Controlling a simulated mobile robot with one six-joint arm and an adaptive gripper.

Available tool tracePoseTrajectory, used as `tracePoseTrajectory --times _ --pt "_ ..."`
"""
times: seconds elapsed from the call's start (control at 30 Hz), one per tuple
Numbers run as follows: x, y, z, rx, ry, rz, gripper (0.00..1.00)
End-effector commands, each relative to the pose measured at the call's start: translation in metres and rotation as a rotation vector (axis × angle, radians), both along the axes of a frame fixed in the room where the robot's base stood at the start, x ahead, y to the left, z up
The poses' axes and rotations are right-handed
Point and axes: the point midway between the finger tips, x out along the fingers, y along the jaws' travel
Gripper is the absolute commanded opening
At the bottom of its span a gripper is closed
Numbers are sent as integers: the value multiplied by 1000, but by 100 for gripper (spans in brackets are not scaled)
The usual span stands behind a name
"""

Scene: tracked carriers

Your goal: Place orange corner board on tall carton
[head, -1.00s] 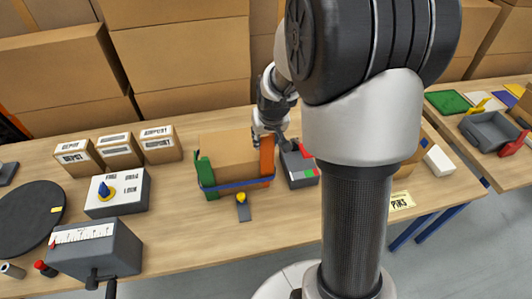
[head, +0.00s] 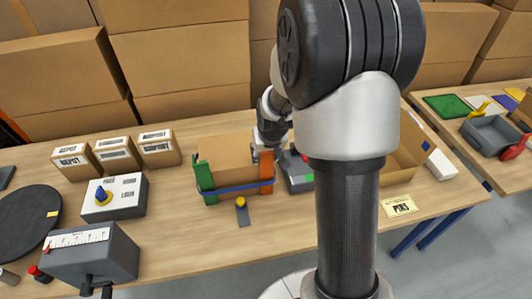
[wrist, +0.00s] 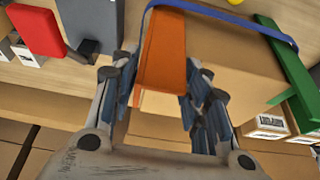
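The tall carton (head: 226,154) stands on the bench, and its cardboard side also shows in the wrist view (wrist: 228,85). A green corner board (head: 205,180) stands at its left front corner. The orange corner board (head: 266,174) is upright at its right front corner. A blue strap (head: 236,188) runs around the carton and across both boards. My gripper (head: 264,152) is at the top of the orange board. In the wrist view, its fingers (wrist: 160,92) are on both sides of the orange board (wrist: 162,52) and appear closed against it.
A grey device (head: 297,178) with red and green parts stands close right of the carton. A yellow-knobbed tool (head: 241,204) is at its front. Several small labelled boxes (head: 116,154) and a white-topped grey box (head: 114,204) stand left.

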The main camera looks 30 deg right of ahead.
Motion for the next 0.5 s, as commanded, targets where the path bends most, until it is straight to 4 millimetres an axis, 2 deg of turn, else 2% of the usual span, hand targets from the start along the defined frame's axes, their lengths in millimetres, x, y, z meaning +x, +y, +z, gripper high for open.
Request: tracePoseTrajectory --times 0.17,0.5 --pt "0 0 0 0 0 0 57" --pt "0 0 3 0 0 0 57"
